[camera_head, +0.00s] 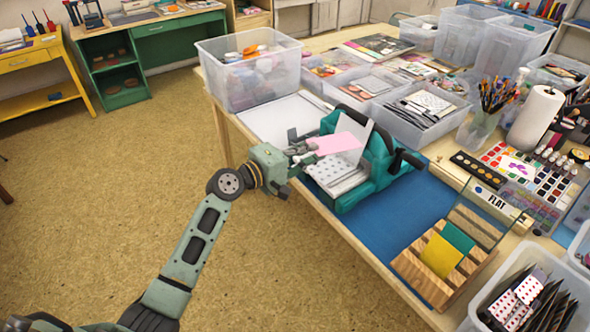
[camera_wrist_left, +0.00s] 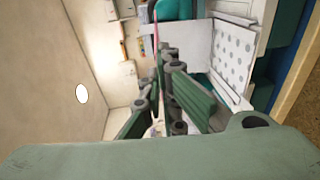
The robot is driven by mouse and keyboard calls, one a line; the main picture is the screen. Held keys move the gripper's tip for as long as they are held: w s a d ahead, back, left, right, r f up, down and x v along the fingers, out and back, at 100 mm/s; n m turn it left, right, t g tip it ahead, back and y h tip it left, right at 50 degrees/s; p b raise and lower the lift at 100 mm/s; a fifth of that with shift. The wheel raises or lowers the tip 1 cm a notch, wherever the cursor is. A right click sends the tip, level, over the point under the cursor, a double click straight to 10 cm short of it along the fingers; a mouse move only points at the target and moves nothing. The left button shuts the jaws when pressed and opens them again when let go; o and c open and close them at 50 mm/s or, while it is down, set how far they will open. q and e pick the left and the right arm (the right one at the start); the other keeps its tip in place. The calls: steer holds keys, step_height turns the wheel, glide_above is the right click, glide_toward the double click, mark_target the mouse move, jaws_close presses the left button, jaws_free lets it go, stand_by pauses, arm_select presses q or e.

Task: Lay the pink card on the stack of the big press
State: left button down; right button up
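The pink card (camera_head: 338,143) is held out flat from my left gripper (camera_head: 302,151), whose fingers are shut on its near edge. The card is above the stack (camera_head: 332,170) of white, dotted sheets in the big teal press (camera_head: 378,158). A clear gap to the stack is hard to judge. In the left wrist view, the pink card (camera_wrist_left: 155,38) shows edge-on as a thin strip at the fingertips, and the dotted stack (camera_wrist_left: 233,50) is to the right of it. My right gripper is not in view.
The press stands on a blue mat (camera_head: 395,225). Its black handle (camera_head: 408,158) sticks out on the right. A clear bin (camera_head: 250,70) stands behind left, and a low clear tray (camera_head: 420,110) behind right.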

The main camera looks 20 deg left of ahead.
arm_select(q)
steer(key=a+f+n+t+y, duration=0.2)
steer(key=a+f, duration=0.1)
steer(key=f, duration=0.3)
steer(key=shift+w+a, duration=0.2)
steer(key=shift+a, duration=0.2)
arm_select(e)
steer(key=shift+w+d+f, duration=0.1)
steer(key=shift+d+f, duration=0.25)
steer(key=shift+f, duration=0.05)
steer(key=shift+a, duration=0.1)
arm_select(q)
steer(key=shift+s+f+t+b, duration=0.1)
steer(key=shift+f+t+b, duration=0.2)
steer(key=shift+f+b, duration=0.6)
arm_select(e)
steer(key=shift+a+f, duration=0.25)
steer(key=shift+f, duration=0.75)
arm_select(q)
steer(key=shift+r, duration=0.25)
steer(key=shift+d+f+b, duration=0.1)
steer(key=shift+f+b, duration=0.15)
steer(key=shift+b, duration=0.4)
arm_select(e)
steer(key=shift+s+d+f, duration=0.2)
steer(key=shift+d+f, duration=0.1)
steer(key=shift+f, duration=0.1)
